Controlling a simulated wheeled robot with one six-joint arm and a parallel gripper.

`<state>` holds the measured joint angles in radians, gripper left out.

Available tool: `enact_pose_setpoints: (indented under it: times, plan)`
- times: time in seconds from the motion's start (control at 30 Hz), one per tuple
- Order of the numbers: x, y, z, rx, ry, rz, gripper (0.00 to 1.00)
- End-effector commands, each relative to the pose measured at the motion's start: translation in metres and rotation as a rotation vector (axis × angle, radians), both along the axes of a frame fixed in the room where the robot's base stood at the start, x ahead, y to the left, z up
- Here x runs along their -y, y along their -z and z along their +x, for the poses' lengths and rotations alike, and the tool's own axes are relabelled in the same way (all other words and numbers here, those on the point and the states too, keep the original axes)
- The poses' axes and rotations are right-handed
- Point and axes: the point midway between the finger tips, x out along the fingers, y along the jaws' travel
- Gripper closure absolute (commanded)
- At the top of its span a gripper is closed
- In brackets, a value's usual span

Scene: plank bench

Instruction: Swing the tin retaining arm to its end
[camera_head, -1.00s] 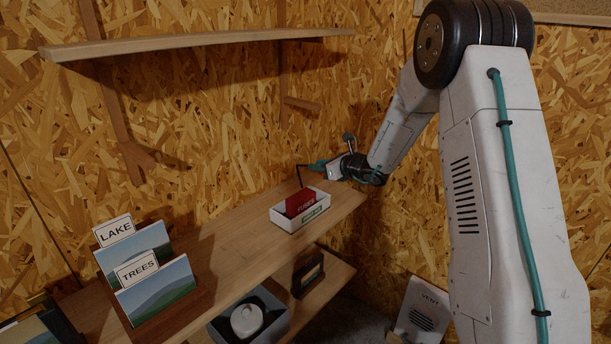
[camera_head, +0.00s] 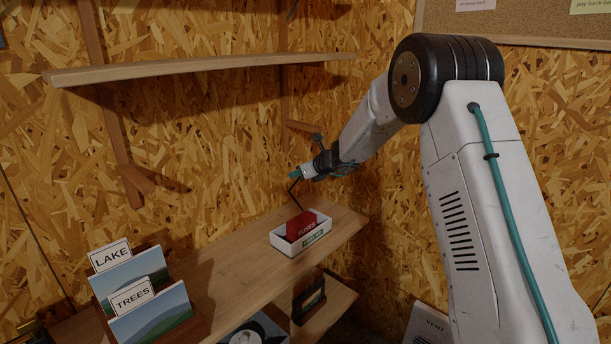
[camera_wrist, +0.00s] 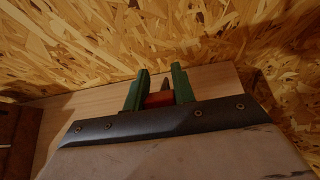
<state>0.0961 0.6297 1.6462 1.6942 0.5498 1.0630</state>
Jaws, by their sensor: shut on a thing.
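The tin is a small white open box (camera_head: 276,241) with a green label on its front, on the bench near its right end. A red block (camera_head: 300,226) with pale lettering stands in it. The retaining arm is a thin dark bent rod (camera_head: 297,198) rising from behind the tin. My gripper (camera_head: 294,176), with teal fingers, is shut on the upper end of the rod, above and behind the tin. In the wrist view, my gripper's green fingers (camera_wrist: 160,86) stand either side of a red patch (camera_wrist: 160,99); the grip itself is unclear there.
The plank bench (camera_head: 232,268) has bare wood left of the tin. Cards marked LAKE (camera_head: 112,257) and TREES (camera_head: 132,296) stand in a wooden holder at the left. A wall shelf (camera_head: 200,67) hangs above. The chipboard wall (camera_head: 215,160) is close behind my gripper.

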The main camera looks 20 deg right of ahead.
Motion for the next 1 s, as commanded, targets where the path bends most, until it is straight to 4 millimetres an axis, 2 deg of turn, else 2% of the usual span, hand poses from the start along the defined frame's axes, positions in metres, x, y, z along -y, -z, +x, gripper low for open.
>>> enact_pose_setpoints:
  times: [0.03, 0.67, 0.7, 0.77, 1.0]
  plan:
    - [-0.0011, 0.005, 0.0014, -0.006, 0.001, -0.002, 1.0]
    - [-0.0046, 0.0098, 0.0055, -0.013, 0.001, -0.002, 1.0]
    - [-0.0046, 0.0101, 0.0054, -0.013, 0.001, -0.002, 0.69]
    - [-0.0046, 0.0099, 0.0055, -0.013, 0.001, -0.002, 0.53]
    - [-0.0046, 0.0061, 0.0063, -0.008, 0.001, -0.001, 0.53]
